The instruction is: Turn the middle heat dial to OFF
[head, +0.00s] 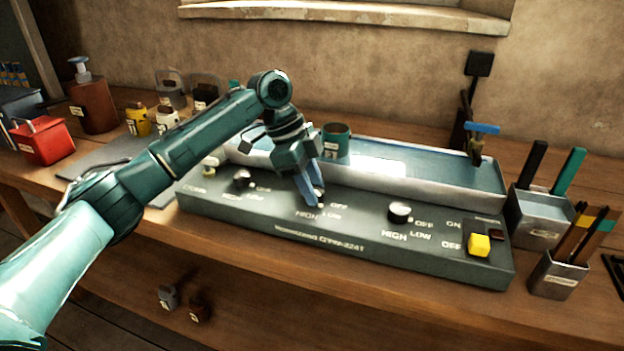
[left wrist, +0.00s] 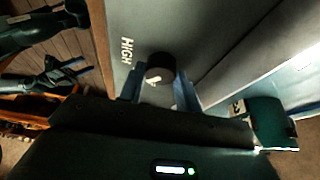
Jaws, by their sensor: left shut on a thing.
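The middle heat dial (left wrist: 160,68) is a dark round knob with a white mark on top. In the left wrist view it sits between the two fingers of my left gripper (left wrist: 158,90), which is shut on it. In the head view my left gripper (head: 314,196) reaches down onto the dial from above and hides most of it. HIGH and LOW labels show in front of the dial. I cannot tell exactly which setting the mark points to. What looks like my right gripper (left wrist: 72,72) hangs off to the left in the left wrist view, its opening unclear.
The grey control panel (head: 350,252) also carries a left dial (head: 242,178), a right dial (head: 400,212) and a yellow switch (head: 479,245). Behind it are a long tray (head: 470,187) and a teal mug (head: 336,138). Holders with tools (head: 540,215) stand to the right.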

